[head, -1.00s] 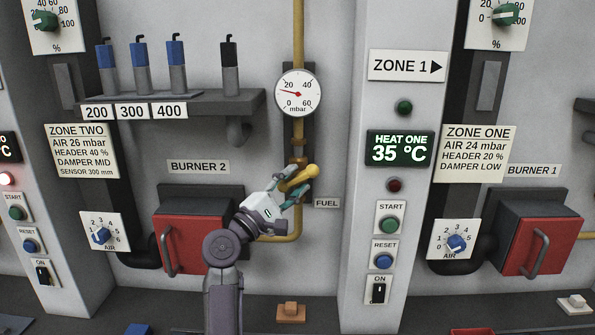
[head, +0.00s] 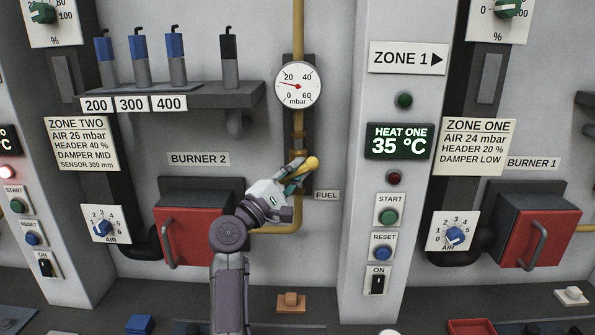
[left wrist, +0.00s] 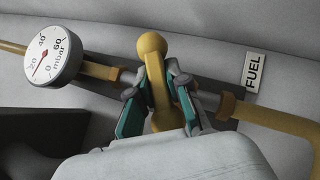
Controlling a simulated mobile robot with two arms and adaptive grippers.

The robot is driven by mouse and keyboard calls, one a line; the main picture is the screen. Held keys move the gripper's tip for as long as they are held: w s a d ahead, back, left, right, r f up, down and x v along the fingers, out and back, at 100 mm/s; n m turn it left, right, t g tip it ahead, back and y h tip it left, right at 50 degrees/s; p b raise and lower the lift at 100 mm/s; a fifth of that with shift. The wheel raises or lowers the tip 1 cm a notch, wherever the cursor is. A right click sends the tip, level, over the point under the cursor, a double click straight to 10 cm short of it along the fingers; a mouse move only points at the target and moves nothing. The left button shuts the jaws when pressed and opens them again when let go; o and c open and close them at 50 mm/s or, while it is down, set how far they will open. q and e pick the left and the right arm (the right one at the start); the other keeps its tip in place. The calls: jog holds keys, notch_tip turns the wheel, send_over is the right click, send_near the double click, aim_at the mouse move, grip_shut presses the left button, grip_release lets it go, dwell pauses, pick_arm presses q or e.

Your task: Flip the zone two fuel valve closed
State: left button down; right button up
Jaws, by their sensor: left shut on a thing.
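The zone two fuel valve has a yellow lever with a round knob (head: 312,163) on the vertical yellow pipe, below the gauge and beside the FUEL label (head: 327,195). In the head view the lever slants up to the right, partly hidden by my left gripper (head: 298,176). In the left wrist view the lever (left wrist: 154,72) stands between the teal-padded fingers of my left gripper (left wrist: 157,105), which are shut on it. The knob end sticks out beyond the fingertips. My right gripper is not in view.
The pressure gauge (head: 298,85) sits just above the valve. The red burner 2 box (head: 188,238) is left of my arm, under a shelf (head: 225,97) with several cylinders. The zone one control column (head: 408,60) stands to the right.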

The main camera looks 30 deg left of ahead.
pick_arm(q)
jog(key=shift+r+m+g+h+p, duration=0.15)
jog(key=shift+m+g+p, duration=0.65)
jog(key=shift+p, duration=0.45)
jog(key=shift+r+m+g+h+p, duration=0.15)
jog(key=shift+m+g+p, duration=0.35)
jog(key=shift+m+p, duration=0.65)
jog(key=shift+f+m+g+p, duration=0.15)
jog(key=shift+m+g+p, duration=0.4)
jog(key=shift+p, duration=0.45)
jog(key=shift+f+g+p, duration=0.15)
jog(key=shift+g+p, duration=0.15)
jog(key=shift+g, duration=0.05)
jog(key=c, duration=1.1)
grip_release()
